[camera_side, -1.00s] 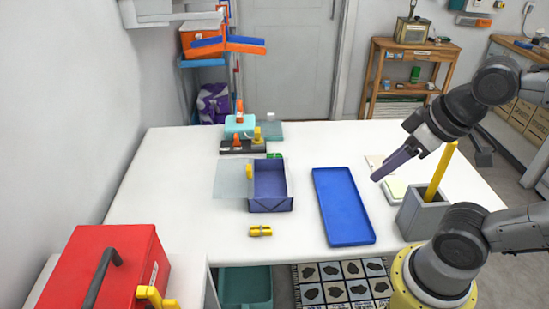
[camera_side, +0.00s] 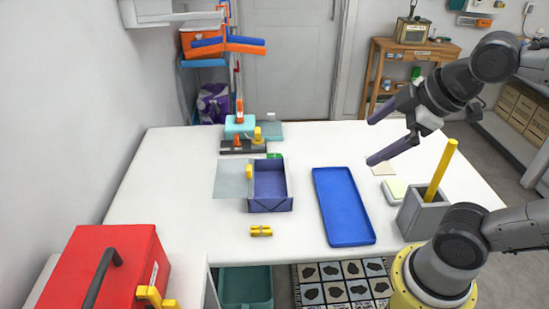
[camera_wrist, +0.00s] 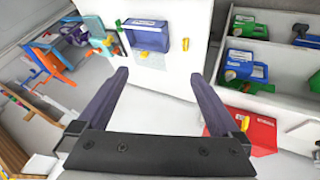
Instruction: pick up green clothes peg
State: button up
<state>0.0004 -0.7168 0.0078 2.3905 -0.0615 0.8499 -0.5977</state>
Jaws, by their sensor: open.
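A small green object (camera_side: 275,155), likely the green clothes peg, lies on the white table just behind the purple box (camera_side: 271,204). My gripper (camera_side: 371,140) is open and empty, raised above the right part of the table, well to the right of the green object. Its two dark purple fingers also show spread apart in the wrist view (camera_wrist: 160,76).
A yellow peg (camera_side: 261,231) lies in front of the box. A blue tray (camera_side: 343,206) and a grey holder with a yellow stick (camera_side: 424,215) stand to the right. Teal and dark items (camera_side: 240,146) crowd the back left. A red toolbox (camera_side: 110,262) is front left.

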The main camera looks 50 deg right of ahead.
jog(key=w+d+r+n, duration=0.1)
jog(key=w+r+n, duration=0.3)
jog(key=w+n, duration=0.15)
jog(key=n+g+h, duration=0.3)
jog(key=n+g, duration=0.1)
jog(key=n, duration=1)
send_over(275, 155)
jog(key=s+a, duration=0.2)
jog(key=f, duration=3.2)
jog(key=shift+w+a+f, duration=0.15)
jog(key=shift+w+f, duration=0.05)
jog(key=shift+f, duration=0.15)
jog(key=shift+x, duration=2.85)
